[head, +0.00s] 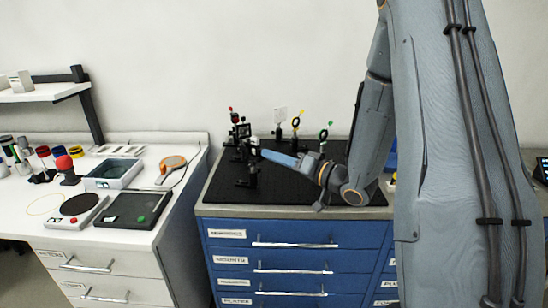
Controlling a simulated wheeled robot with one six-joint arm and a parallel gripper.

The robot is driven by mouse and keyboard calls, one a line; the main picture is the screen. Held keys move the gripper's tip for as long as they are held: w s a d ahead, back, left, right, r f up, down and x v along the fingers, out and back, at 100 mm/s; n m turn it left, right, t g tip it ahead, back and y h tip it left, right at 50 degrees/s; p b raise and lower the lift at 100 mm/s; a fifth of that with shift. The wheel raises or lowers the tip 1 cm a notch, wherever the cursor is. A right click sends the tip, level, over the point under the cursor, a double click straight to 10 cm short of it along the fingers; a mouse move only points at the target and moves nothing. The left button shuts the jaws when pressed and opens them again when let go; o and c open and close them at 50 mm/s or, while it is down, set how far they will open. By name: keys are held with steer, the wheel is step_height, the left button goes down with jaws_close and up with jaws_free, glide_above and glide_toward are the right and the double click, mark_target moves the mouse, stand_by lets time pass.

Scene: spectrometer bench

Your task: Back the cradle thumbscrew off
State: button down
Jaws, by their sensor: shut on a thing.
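My gripper (264,154) reaches in from the right over the black optical breadboard (310,193). Its fingertips point left and are shut at the side of a small black mount (247,173) near the board's left part, which looks like the cradle. The thumbscrew is too small and too covered by the fingers to make out. The mount stands upright on the board.
Other optics stand behind: a red-tipped mount (233,118), a yellow-tipped one (296,122), a green-tipped one (323,134) and a white plate (280,115). The left bench holds a grey tray (112,185) and an orange-handled tool (173,162). The board's front is clear.

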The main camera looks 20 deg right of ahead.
steer(key=shift+n, duration=0.4)
steer(key=n+b, duration=2.8)
steer(key=n, duration=0.3)
steer(key=shift+d, duration=0.1)
steer(key=shift+n+b, duration=0.3)
steer(key=c, duration=1.7)
jaws_free()
steer(key=shift+c, duration=0.2)
